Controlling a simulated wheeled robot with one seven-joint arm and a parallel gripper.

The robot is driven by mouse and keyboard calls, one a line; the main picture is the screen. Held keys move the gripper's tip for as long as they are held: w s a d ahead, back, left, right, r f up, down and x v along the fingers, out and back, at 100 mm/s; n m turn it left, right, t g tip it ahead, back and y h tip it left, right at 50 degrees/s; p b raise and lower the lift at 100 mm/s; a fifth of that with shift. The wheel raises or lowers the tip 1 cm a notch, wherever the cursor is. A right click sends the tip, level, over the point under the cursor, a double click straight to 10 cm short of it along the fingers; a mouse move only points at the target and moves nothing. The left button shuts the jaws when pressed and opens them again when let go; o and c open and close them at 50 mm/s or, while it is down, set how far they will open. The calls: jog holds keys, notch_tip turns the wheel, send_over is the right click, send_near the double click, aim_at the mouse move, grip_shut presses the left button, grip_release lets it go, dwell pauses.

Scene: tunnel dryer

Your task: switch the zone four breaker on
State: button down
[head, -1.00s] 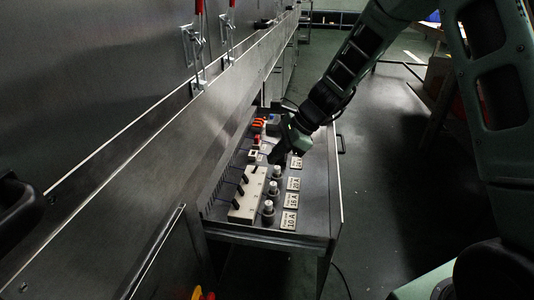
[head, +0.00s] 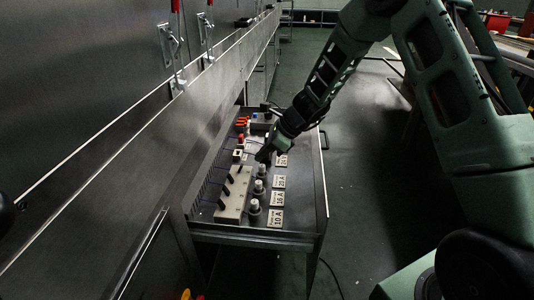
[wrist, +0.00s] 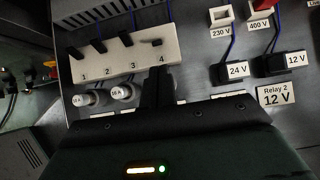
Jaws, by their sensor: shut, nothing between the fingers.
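The breaker block (wrist: 112,62) is a pale strip with black levers numbered 1 to 4. It also shows in the head view (head: 232,205), lying along the metal tray. The zone four lever (wrist: 157,42) is at the right end in the wrist view and looks shorter and flatter than levers 1 to 3, which stick up and leftward. My gripper (wrist: 157,88) is shut and empty. Its fingertips are just below the number 4, close to the block's edge; I cannot tell if they touch it.
Grey cylindrical fuses (wrist: 122,92) stand in a row beside the block, with ampere plates (head: 276,218) along the tray's right side. Plugs and sockets marked 24 V (wrist: 237,71) and 12 V are right of lever 4. The dryer wall (head: 110,110) rises left of the tray.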

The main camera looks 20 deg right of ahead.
aim_at(241, 168)
jog(key=b+x, duration=0.2)
jog(key=x, duration=0.3)
jog(key=shift+w+a+f, duration=0.1)
jog(key=shift+f, duration=0.1)
jog(key=shift+r+p, duration=0.2)
jog(key=shift+p, duration=0.5)
jog(key=shift+a+r+p, duration=0.1)
jog(key=shift+r+p, duration=0.05)
jog(key=shift+p, duration=0.35)
jog(key=shift+h+p, duration=0.3)
